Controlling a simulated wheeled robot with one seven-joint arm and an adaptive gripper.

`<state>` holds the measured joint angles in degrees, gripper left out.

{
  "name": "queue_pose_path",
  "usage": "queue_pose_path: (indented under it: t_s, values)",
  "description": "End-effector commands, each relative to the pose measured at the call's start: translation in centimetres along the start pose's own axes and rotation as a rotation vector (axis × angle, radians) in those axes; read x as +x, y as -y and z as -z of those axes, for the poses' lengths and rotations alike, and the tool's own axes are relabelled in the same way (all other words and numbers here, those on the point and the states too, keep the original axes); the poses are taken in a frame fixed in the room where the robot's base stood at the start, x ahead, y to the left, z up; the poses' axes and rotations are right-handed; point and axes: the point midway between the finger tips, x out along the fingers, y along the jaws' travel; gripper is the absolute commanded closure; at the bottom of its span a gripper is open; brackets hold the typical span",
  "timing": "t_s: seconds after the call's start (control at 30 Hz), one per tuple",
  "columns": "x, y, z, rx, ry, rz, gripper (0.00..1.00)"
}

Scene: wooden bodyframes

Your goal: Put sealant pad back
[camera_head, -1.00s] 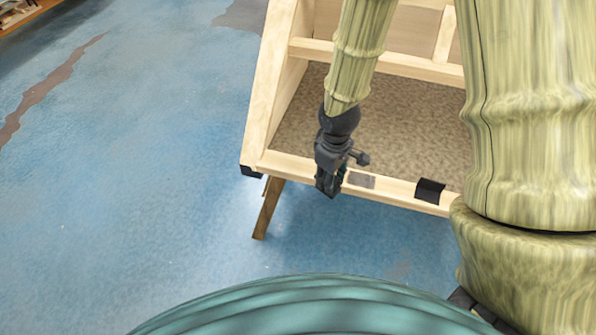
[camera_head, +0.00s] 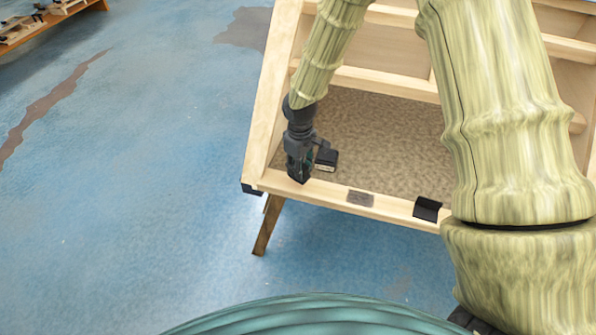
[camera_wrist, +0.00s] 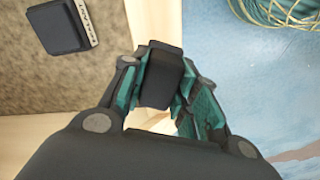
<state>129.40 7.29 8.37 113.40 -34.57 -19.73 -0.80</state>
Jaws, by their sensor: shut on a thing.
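A black pad (camera_wrist: 161,78), which I take to be the sealant pad, sits between the fingers of my gripper (camera_head: 299,178) in the wrist view. The same fingers show around it (camera_wrist: 160,92), shut on it. In the head view my gripper is at the front rail (camera_head: 330,192) of the wooden frame, near its left corner. The pad is hard to make out there. Whether it touches the rail I cannot tell.
A black block with a white label (camera_head: 326,158) lies on the brown panel (camera_head: 390,140), right of my gripper; the wrist view shows it too (camera_wrist: 58,28). A grey patch (camera_head: 360,198) and a black piece (camera_head: 427,208) are on the rail.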

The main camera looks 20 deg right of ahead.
Motion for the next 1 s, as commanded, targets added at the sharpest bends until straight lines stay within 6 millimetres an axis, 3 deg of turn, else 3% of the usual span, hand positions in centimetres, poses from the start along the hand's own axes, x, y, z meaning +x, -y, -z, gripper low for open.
queue_pose_path:
  t_s: [0.23,0.53,0.97,1.0]
  values:
    - [0.6,-0.2,0.6,0.001,0.002,0.001,1.00]
    - [3.3,-0.2,0.5,0.000,0.002,0.000,1.00]
    - [4.0,-0.2,0.5,0.001,0.001,0.000,1.00]
    - [3.9,-0.2,0.6,0.001,0.001,0.000,0.63]
